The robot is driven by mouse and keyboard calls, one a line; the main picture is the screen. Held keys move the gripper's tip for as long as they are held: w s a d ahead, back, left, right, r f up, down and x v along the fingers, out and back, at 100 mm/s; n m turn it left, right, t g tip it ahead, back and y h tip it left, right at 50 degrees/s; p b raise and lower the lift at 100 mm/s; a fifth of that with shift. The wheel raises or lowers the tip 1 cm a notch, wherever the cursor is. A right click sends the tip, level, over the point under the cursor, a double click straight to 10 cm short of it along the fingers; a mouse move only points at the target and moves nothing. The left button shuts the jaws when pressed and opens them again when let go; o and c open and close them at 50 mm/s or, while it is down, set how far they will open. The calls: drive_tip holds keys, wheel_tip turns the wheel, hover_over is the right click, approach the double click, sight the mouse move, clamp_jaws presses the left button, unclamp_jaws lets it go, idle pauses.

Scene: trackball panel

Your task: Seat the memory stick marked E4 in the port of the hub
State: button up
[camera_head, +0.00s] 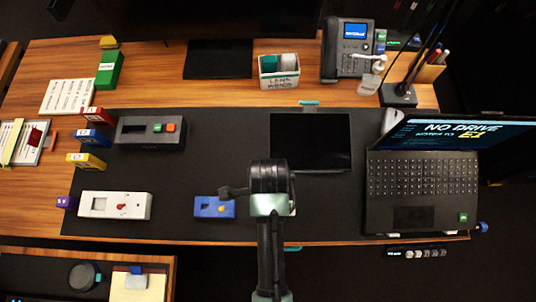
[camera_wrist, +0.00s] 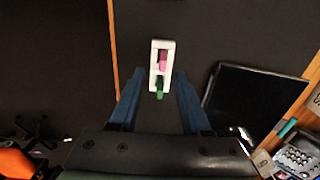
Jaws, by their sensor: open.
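My gripper (camera_wrist: 161,76) is open, its two blue fingers either side of a small white block in the wrist view. The white block (camera_wrist: 154,72) carries a pink piece (camera_wrist: 163,60) and a green piece (camera_wrist: 159,88); the green end lies between the fingers, with no visible grip. In the head view my arm hides most of this spot. A blue block (camera_head: 207,209) with a dark slot lies left of my arm. I cannot read E4 anywhere or tell which block is the hub.
A black tablet (camera_head: 325,142) lies behind my arm; it also shows in the wrist view (camera_wrist: 258,102). The laptop (camera_head: 414,192) stands right. A white box (camera_head: 128,206) and black box (camera_head: 135,132) lie left. The dark mat (camera_head: 225,150) is clear between them.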

drive_tip(key=shift+w+a+f, duration=0.1)
drive_tip(key=shift+f, duration=1.2)
drive_tip(key=shift+w+f, duration=0.1)
drive_tip(key=shift+f, duration=1.2)
clamp_jaws()
